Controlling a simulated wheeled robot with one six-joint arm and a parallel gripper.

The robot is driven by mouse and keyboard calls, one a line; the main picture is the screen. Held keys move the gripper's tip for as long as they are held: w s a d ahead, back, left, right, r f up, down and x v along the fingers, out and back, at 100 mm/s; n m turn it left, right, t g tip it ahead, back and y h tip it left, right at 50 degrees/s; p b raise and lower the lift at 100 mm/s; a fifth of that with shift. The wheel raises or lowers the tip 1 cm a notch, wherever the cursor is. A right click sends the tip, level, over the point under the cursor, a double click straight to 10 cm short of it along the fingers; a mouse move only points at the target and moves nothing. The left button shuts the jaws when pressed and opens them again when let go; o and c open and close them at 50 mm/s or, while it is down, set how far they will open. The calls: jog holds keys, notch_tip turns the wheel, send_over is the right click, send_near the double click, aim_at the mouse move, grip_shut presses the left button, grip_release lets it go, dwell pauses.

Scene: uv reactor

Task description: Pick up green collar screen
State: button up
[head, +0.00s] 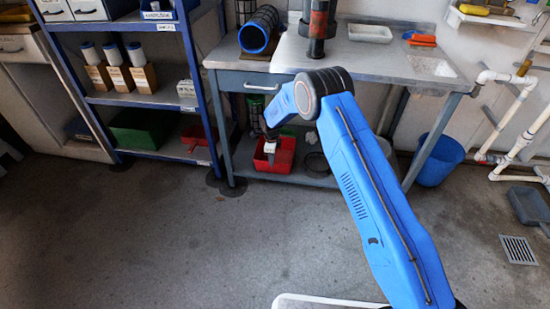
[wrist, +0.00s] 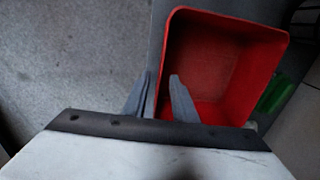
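The lower shelf of the workbench holds an upright mesh cylinder (head: 255,108), partly hidden behind my arm; its collar colour is hard to tell. In the wrist view a green piece (wrist: 274,94) shows at the right, just outside the red bin; I cannot tell whether it is the green collar screen. The fingers overlap the left edge of the red bin (wrist: 228,15) in the wrist view. In the head view my wrist end hangs in front of the red bin (head: 286,150).
A blue-collared mesh cylinder (head: 258,35) lies on the workbench (head: 390,65) top. A dark ring (head: 316,165) lies right of the red bin. A blue bucket (head: 436,160) stands at the right, a blue shelf rack (head: 150,98) at the left. The front floor is clear.

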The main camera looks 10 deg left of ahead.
aim_at(273, 173)
jog(key=f, duration=0.8)
jog(key=shift+w+d, duration=0.1)
jog(key=shift+w, duration=0.2)
jog(key=shift+r, duration=0.1)
grip_shut()
dwell(1.0)
